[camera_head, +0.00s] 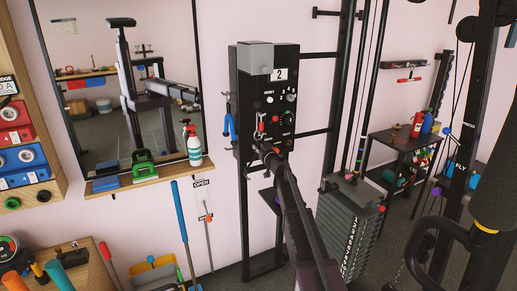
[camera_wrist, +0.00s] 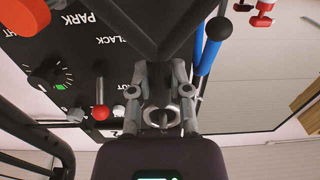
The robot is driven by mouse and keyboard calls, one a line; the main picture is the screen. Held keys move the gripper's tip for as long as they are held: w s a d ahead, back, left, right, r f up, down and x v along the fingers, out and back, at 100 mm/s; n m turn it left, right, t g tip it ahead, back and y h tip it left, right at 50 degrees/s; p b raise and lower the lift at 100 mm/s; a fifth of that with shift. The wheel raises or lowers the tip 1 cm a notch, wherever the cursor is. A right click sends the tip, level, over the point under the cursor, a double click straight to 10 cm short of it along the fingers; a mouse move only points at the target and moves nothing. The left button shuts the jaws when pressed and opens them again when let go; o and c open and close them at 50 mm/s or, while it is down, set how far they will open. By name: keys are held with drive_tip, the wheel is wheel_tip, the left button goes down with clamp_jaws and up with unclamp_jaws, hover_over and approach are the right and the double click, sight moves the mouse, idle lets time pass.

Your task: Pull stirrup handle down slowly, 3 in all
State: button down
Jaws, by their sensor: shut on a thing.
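My gripper (camera_wrist: 158,90) is in the middle of the wrist view, its two grey fingers closed in around a dark piece. Dark bars (camera_wrist: 185,40) spread upward from it in a V, which looks like the stirrup handle, though its full outline cannot be made out. A metal ring (camera_wrist: 160,117) shows between the finger bases. In the head view my gripper (camera_head: 268,152) is small and dark at the front of a black panel (camera_head: 275,92) marked 2; my own arm hides much of the grip there.
The panel carries a dial (camera_wrist: 50,76) and a red-knobbed lever (camera_wrist: 100,112) beside my gripper. A blue-handled tool (camera_wrist: 210,46) hangs close on the other side. A weight stack (camera_head: 348,228) stands right of my arm. A shelf with a green item (camera_head: 143,168) is at left.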

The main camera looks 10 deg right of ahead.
drive_tip(key=shift+f+b, duration=0.85)
drive_tip(key=shift+f, duration=0.2)
drive_tip(key=shift+f+b, duration=0.5)
drive_tip(key=shift+r+p, duration=1.3)
drive_tip(key=shift+p, duration=0.05)
drive_tip(key=shift+r+p, duration=1.15)
drive_tip(key=shift+r, duration=0.05)
drive_tip(key=shift+r+p, duration=1.15)
